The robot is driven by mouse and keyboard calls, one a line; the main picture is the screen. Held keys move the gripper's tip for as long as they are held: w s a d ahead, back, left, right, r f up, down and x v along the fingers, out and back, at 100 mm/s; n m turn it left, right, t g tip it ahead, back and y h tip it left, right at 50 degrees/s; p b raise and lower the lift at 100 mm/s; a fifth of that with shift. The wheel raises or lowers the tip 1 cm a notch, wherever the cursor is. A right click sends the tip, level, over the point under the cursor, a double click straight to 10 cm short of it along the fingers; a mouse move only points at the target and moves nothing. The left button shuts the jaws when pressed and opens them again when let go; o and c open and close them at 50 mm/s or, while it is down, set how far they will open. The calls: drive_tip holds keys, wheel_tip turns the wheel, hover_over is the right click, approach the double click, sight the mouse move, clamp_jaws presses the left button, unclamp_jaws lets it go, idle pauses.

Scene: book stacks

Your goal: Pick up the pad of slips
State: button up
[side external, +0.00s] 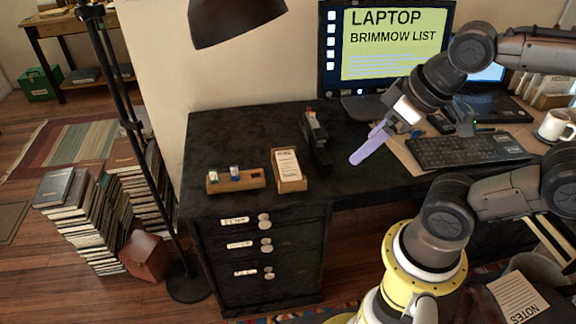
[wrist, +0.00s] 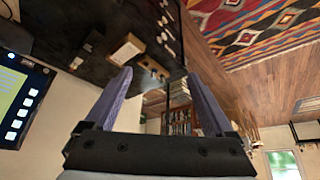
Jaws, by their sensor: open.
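The pad of slips (side external: 289,164), with a pale printed top and tan sides, lies on the black desk between a wooden holder and a dark stapler-like object. In the wrist view it is the small tan block with a pale top (wrist: 127,49), near the tip of the left finger in the picture. My gripper (side external: 358,160), with its purple fingers, hangs above the desk to the right of the pad, apart from it. The wrist view shows the fingers (wrist: 158,76) spread, with nothing held between them.
A wooden holder (side external: 236,180) with small items stands left of the pad. The dark stapler-like object (side external: 316,140) stands between the pad and my gripper. A monitor (side external: 385,45), keyboard (side external: 468,150) and mug (side external: 555,126) are behind and right. A lamp shade (side external: 235,20) overhangs the desk's back left.

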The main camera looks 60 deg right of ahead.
drive_tip(key=shift+o, duration=0.5)
drive_tip(key=m+g, duration=0.6)
drive_tip(key=m, duration=0.3)
hover_over(289, 169)
wheel_tip(289, 169, down, 21)
drive_tip(key=shift+s+a+r, duration=0.1)
drive_tip(key=shift+f, duration=3.15)
drive_tip(key=c, duration=1.2)
drive_tip(key=shift+r, duration=0.1)
drive_tip(key=shift+c, duration=0.2)
